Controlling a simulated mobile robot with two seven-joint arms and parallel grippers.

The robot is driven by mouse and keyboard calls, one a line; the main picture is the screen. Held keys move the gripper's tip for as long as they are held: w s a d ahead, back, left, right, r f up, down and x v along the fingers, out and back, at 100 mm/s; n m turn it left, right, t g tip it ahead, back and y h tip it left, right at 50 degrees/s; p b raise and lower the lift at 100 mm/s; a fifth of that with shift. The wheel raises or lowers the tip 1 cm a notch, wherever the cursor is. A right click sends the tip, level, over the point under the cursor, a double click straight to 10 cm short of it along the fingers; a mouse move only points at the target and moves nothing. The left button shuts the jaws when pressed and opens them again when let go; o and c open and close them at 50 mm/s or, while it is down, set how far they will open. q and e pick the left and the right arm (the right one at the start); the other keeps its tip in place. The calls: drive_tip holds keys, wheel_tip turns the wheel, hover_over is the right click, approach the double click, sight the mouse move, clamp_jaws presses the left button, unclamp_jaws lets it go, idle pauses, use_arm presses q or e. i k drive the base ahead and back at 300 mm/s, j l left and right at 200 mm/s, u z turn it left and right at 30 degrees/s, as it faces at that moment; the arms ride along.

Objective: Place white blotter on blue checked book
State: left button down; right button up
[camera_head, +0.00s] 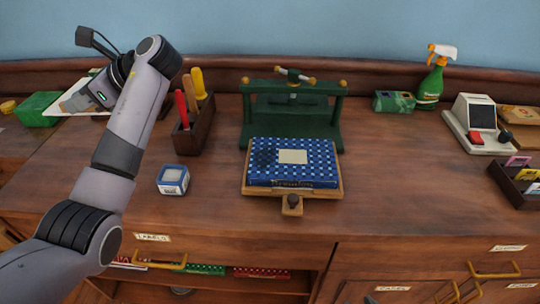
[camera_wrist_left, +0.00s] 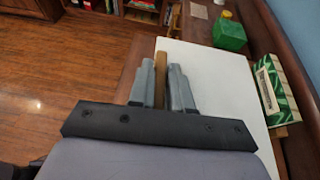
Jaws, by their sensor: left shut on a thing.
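The blue checked book (camera_head: 262,158) lies flat on the wooden board of a green press, with a blank cream label (camera_head: 292,156) on its cover. My left gripper (camera_head: 75,101) is at the far left, beside the flat white blotter (camera_head: 108,82), whose far part shows past the hand. In the left wrist view my left gripper (camera_wrist_left: 162,88) is shut on a narrow tan strip along the near edge of the white blotter (camera_wrist_left: 222,75). The fingers hide part of this strip. I cannot tell whether the blotter touches the surface below.
The green press (camera_head: 290,115) stands behind the book. A wooden tool holder (camera_head: 196,128) and a small blue-white box (camera_head: 173,180) stand between my left arm and the book. A green box (camera_head: 38,108) is far left. A spray bottle (camera_head: 431,84) stands right.

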sight(292, 157)
drive_tip(key=l, duration=1)
drive_tip(key=k+l, duration=0.15)
drive_tip(key=l, duration=0.9)
